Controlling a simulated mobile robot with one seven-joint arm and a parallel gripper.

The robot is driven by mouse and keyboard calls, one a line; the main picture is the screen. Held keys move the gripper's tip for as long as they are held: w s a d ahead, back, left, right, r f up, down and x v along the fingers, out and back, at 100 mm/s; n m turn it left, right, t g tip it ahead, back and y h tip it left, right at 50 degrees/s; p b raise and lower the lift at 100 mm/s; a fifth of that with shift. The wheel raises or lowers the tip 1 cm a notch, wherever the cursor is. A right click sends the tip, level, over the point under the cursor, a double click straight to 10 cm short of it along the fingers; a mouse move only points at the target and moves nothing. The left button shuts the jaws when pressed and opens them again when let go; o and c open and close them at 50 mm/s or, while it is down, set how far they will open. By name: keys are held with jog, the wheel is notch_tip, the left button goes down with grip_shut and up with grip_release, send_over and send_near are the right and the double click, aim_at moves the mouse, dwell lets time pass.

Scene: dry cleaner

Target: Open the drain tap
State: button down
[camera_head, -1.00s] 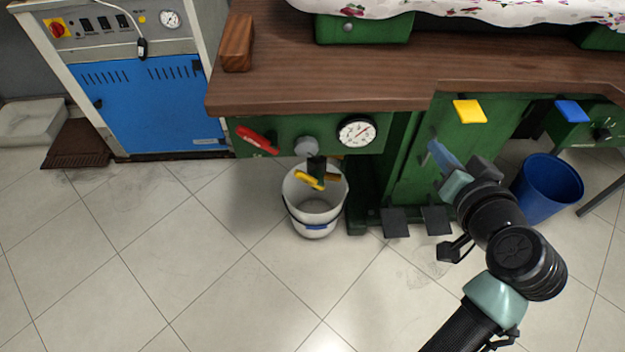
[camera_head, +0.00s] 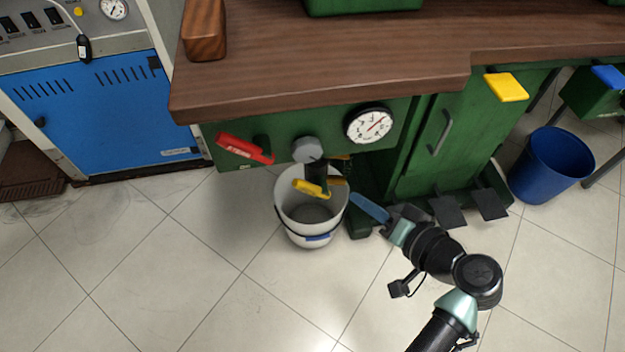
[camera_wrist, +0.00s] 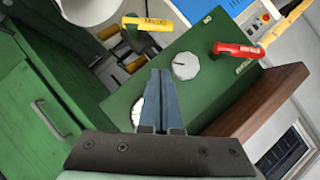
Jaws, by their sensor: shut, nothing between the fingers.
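A tap with a yellow lever (camera_head: 311,187) hangs under the green panel, above the white bucket (camera_head: 293,232). The lever lies roughly level in the head view. The yellow lever (camera_wrist: 147,24) also shows at the top of the wrist view, with lettering on it. My gripper (camera_head: 357,198) is shut and empty, to the right of the tap and apart from it. In the wrist view its blue fingers (camera_wrist: 160,73) are together and point toward the panel, below the yellow lever in the picture. The tap's body is partly in shadow.
A red lever (camera_head: 245,147), a grey knob (camera_head: 307,150) and a gauge (camera_head: 369,125) sit on the green panel. The wooden tabletop (camera_head: 330,70) overhangs them. A green door (camera_head: 425,150) and dark pedals (camera_head: 447,211) are to the right. The floor in front is clear.

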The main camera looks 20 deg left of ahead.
jog(key=b, duration=0.4)
send_over(317, 187)
jog(key=s+d, duration=0.1)
jog(key=d, duration=0.3)
notch_tip(317, 187, down, 4)
jog(key=shift+s+a+f+b, duration=0.35)
jog(key=shift+a+f+b, duration=0.05)
jog(key=shift+a+f, duration=0.35)
jog(key=shift+s+a+f+b, duration=0.35)
jog(key=shift+a+f, duration=0.25)
jog(key=shift+a, duration=0.15)
